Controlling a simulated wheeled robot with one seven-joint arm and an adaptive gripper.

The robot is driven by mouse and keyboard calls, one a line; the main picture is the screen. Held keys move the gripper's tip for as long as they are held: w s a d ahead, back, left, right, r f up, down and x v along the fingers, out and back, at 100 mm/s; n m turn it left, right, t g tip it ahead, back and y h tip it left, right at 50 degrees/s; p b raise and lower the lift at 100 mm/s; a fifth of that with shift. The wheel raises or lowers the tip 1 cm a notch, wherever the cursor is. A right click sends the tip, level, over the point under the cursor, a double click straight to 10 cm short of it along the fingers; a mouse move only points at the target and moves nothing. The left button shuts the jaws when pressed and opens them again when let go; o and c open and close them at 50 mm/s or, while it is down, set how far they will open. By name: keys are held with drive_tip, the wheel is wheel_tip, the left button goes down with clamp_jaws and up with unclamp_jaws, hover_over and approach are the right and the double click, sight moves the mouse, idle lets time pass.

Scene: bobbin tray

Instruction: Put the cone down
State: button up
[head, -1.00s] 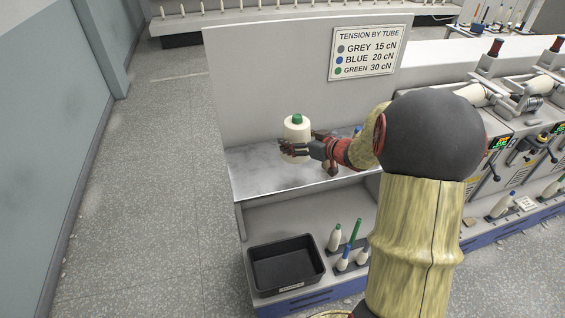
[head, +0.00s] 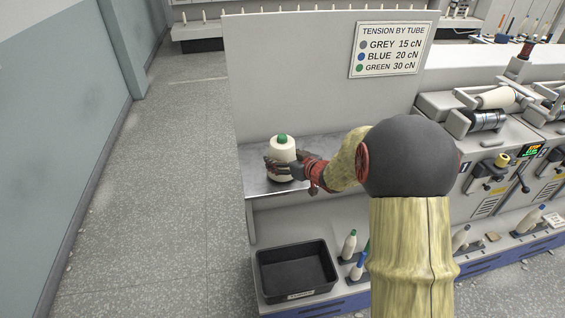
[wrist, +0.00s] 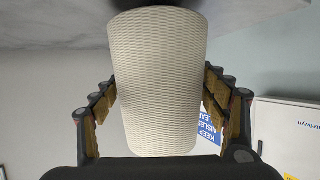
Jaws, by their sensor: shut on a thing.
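The cone (head: 282,147) is a cream yarn package with a green tube tip at its top. It stands upright at the metal shelf (head: 252,178); I cannot tell whether its base touches the surface. My gripper (head: 281,166) is shut around the cone's lower part, its fingers on either side. In the wrist view the cone (wrist: 157,80) fills the middle, its woven winding between the two fingers (wrist: 158,105). The cone's underside is hidden.
A black empty tray (head: 262,268) sits on the lower ledge, with small bobbins (head: 349,244) to its right. A tension sign (head: 392,50) hangs on the back panel. Winding machines (head: 490,130) stand at right. The shelf around the cone looks clear.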

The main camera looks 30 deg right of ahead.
drive_tip(key=shift+f, duration=0.25)
drive_tip(key=o, duration=1.4)
drive_tip(key=shift+o, duration=0.6)
